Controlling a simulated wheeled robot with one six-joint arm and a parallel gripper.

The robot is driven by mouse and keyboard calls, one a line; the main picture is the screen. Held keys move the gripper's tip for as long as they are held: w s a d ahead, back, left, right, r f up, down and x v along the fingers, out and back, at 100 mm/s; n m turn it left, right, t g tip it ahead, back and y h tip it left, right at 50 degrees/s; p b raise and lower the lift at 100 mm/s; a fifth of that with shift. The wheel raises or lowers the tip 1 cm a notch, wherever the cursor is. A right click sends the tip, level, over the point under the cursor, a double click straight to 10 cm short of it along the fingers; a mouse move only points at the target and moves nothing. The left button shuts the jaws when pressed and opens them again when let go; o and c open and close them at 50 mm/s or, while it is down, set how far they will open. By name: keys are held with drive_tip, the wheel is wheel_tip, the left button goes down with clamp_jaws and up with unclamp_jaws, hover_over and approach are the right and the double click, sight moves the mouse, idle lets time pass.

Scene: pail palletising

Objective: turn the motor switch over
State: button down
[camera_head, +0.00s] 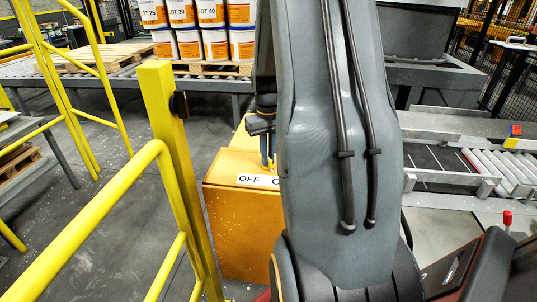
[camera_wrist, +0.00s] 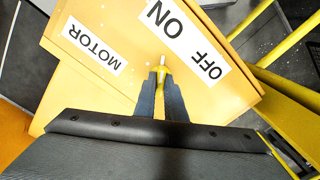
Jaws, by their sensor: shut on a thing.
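The orange motor switch box (camera_head: 240,222) stands low at the middle of the head view, partly behind my arm. Its OFF label shows there; the rest of that label is hidden. In the wrist view the box's face (camera_wrist: 112,82) bears the words MOTOR, ON and OFF. The switch lever (camera_wrist: 162,60) is a small stub with a pale tip, below the ON/OFF label. My gripper (camera_wrist: 159,74) is shut on the lever, its two fingers on either side of it. In the head view my gripper (camera_head: 267,150) is partly hidden by my arm. Which word the lever points to I cannot tell.
A yellow guard rail (camera_head: 175,170) stands close left of the box, and its bars also show at the right of the wrist view (camera_wrist: 275,80). Pails (camera_head: 215,45) on a pallet stand on a roller conveyor behind. Another conveyor (camera_head: 450,165) lies to the right.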

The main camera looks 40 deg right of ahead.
idle(0.5)
drive_tip(key=c, duration=1.8)
unclamp_jaws()
drive_tip(key=shift+r+b, duration=1)
drive_tip(key=shift+r, duration=2.95)
drive_tip(key=s+a+f+n, duration=0.1)
drive_tip(key=s+a+f, duration=0.1)
drive_tip(key=a, duration=0.7)
drive_tip(key=s+a+f+n+t, duration=0.1)
drive_tip(key=s+a, duration=0.3)
drive_tip(key=a, duration=0.6)
drive_tip(key=s+a+f+n+b, duration=0.1)
drive_tip(key=s+a+f, duration=0.2)
drive_tip(key=a, duration=0.6)
drive_tip(key=shift+s+a+f, duration=0.1)
drive_tip(key=shift+a+f, duration=0.2)
drive_tip(key=shift+f, duration=0.25)
